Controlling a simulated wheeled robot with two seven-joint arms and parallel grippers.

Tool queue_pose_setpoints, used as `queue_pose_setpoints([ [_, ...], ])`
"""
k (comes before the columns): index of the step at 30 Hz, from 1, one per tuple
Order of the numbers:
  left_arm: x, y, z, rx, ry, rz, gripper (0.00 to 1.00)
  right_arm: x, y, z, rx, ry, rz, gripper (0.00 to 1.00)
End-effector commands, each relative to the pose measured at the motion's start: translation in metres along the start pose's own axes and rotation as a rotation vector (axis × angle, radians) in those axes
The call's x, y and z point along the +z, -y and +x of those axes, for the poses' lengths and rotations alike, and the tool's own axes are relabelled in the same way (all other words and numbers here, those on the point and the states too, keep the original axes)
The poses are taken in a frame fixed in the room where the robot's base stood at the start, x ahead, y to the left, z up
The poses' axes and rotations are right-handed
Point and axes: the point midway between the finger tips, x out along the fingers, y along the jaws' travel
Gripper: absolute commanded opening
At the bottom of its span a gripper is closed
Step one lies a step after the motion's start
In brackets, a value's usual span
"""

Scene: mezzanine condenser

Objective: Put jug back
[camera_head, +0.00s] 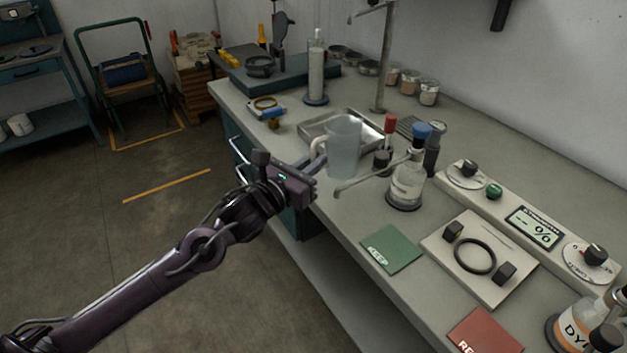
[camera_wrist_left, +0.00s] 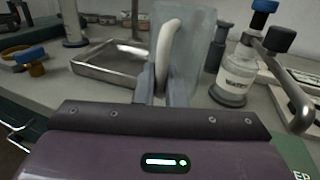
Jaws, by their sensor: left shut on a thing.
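A translucent jug (camera_head: 344,149) with a pale handle is held upright by my left gripper (camera_head: 318,160), which is shut on the handle. In the left wrist view, the left gripper (camera_wrist_left: 162,85) has its fingers around the pale handle, and the jug (camera_wrist_left: 192,50) rises behind it. In the head view the jug overlaps the near part of a shallow metal tray (camera_head: 372,138); I cannot tell whether its base touches anything. The tray also shows to the left of the jug in the left wrist view (camera_wrist_left: 85,68). My right gripper is not in view.
A wash bottle (camera_head: 408,182) with a blue cap and side spout stands just right of the jug. A tall cylinder (camera_head: 316,75) and a metal stand rod (camera_head: 383,60) rise behind the tray. A green card (camera_head: 391,248) lies on the bench nearer me. Open floor lies left of the bench.

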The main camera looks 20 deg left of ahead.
Motion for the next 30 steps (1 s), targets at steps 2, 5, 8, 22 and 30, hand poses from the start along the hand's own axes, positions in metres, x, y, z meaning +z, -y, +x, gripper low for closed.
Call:
queue_pose_setpoints([
  [2, -0.006, 0.000, 0.000, 0.000, 0.002, 0.000, 0.00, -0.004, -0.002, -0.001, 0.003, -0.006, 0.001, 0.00],
  [5, -0.015, 0.000, 0.000, 0.000, 0.001, -0.002, 0.00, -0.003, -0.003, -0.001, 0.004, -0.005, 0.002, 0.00],
  [8, -0.031, 0.000, 0.000, 0.001, -0.001, -0.003, 0.00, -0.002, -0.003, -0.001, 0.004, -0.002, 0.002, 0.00],
  [22, -0.051, 0.000, 0.000, -0.001, 0.003, 0.001, 0.00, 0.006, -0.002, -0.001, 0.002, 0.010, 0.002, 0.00],
  [30, -0.053, 0.000, 0.000, 0.000, 0.001, 0.001, 0.32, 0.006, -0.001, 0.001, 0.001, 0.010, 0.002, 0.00],
])
